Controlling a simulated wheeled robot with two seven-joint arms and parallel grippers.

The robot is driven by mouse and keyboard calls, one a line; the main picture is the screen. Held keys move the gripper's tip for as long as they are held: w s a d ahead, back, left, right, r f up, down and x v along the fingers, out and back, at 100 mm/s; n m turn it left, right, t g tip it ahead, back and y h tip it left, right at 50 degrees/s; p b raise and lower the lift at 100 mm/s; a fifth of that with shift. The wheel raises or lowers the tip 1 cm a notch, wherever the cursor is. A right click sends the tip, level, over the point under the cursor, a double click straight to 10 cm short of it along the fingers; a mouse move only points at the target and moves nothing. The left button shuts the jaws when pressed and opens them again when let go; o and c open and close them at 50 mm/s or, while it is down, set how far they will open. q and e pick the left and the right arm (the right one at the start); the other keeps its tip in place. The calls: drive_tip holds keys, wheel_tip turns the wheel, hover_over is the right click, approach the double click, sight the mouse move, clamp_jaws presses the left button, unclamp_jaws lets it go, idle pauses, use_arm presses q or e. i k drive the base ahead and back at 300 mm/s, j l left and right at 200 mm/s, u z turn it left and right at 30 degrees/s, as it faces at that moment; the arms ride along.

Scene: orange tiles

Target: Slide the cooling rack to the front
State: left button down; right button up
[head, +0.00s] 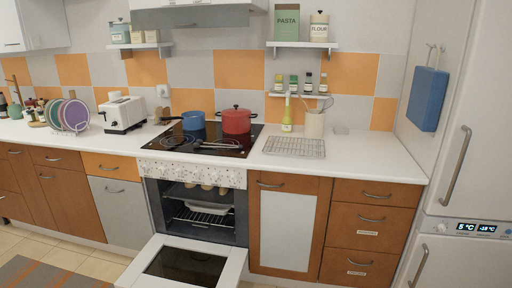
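The cooling rack (295,147) is a silver wire grid lying flat on the white countertop (375,165), just right of the black cooktop. Its near edge is a short way back from the counter's front edge. Nothing visible lies on it. Neither of my grippers shows in the head view.
A red pot (236,121) and a blue pot (193,121) sit on the cooktop (185,142). The oven door (185,265) hangs open into the floor space. Counter right of the rack is clear.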

sight(318, 145)
drive_tip(key=i+j+z, duration=0.1)
drive_tip(key=i+z, duration=0.2)
drive_tip(key=i, duration=0.2)
drive_tip(key=i+j+z, duration=0.35)
drive_tip(key=i, duration=0.15)
drive_tip(key=i+j+z, duration=0.3)
drive_tip(key=i, duration=0.2)
